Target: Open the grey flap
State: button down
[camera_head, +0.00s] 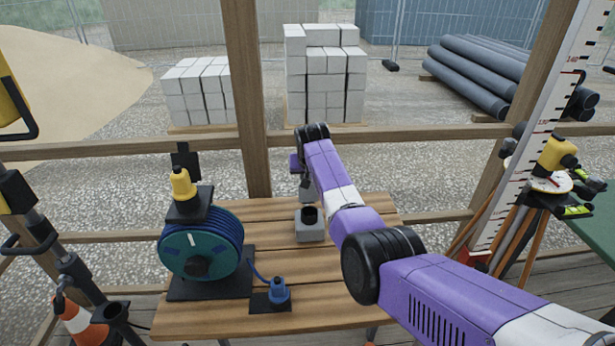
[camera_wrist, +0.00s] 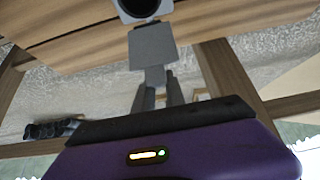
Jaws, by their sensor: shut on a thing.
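The grey flap (camera_wrist: 152,45) is a small plain plate in the wrist view. Its far end meets a pale grey box (camera_wrist: 160,12) with a round dark opening, which the flap leaves uncovered. My gripper (camera_wrist: 157,82) is shut on the flap's near end. In the head view the grey box (camera_head: 311,232) sits on the wooden table, its dark hole facing up. The flap (camera_head: 306,193) shows as a small grey piece at the box's back, raised clear of the hole. My gripper there is mostly hidden behind my purple wrist.
The slatted wooden table (camera_head: 290,293) carries a teal hose reel (camera_head: 200,243) with a yellow-topped fitting (camera_head: 183,184) at left. A blue connector (camera_head: 278,290) sits in front. A wooden post (camera_head: 247,100) and rail stand behind. A tripod instrument (camera_head: 550,180) stands at right.

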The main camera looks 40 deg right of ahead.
jog(key=shift+s+f+g+y, duration=0.1)
jog(key=shift+f+g+y, duration=0.25)
jog(key=shift+f, duration=0.3)
dwell(1.9)
dwell(0.7)
jog(key=c, duration=1.5)
grip_release()
jog(key=shift+o, duration=0.6)
jog(key=shift+r, duration=0.3)
jog(key=v, duration=0.7)
jog(key=shift+r, duration=0.25)
jog(key=shift+a, duration=0.15)
jog(key=shift+c, duration=0.4)
